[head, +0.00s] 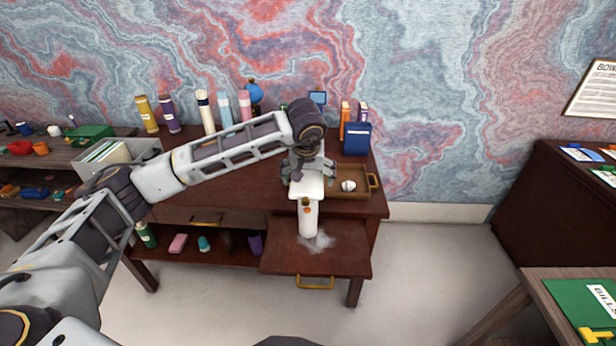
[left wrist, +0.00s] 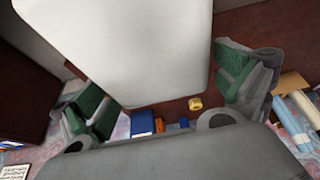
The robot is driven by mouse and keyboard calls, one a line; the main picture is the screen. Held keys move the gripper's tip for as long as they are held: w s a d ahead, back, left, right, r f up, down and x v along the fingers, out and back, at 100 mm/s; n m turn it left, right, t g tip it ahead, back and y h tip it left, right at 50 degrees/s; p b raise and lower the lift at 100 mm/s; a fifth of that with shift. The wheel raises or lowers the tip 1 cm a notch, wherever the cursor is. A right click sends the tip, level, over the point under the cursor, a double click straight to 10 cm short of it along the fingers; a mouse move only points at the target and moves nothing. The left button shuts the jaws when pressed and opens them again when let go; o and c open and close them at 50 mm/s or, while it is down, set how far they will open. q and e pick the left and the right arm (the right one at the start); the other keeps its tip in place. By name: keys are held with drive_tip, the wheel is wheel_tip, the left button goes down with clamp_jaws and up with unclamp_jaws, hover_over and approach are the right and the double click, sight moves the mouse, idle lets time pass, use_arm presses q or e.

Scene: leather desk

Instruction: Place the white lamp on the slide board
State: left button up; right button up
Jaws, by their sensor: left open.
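The white lamp (head: 307,218) stands upright over the pulled-out slide board (head: 285,258) of the dark red desk, and its lower end appears to rest on the board. A pale patch shows on the board beside its foot. My left gripper (head: 308,170) is at the lamp's flat top, at its far end. In the left wrist view the lamp's white surface (left wrist: 130,45) fills the upper middle. The green finger pads of my left gripper (left wrist: 165,92) are spread apart on either side of it; contact cannot be told. My right gripper is out of view.
A wooden tray (head: 373,193) with a small white object sits right of the lamp. A blue box (head: 356,139), bottles (head: 206,113) and a globe (head: 253,91) stand along the back. A lower shelf (head: 218,253) holds small items. The floor right of the desk is clear.

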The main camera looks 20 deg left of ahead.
use_arm(q)
drive_tip(key=shift+r, duration=0.2)
drive_tip(key=v, duration=1.2)
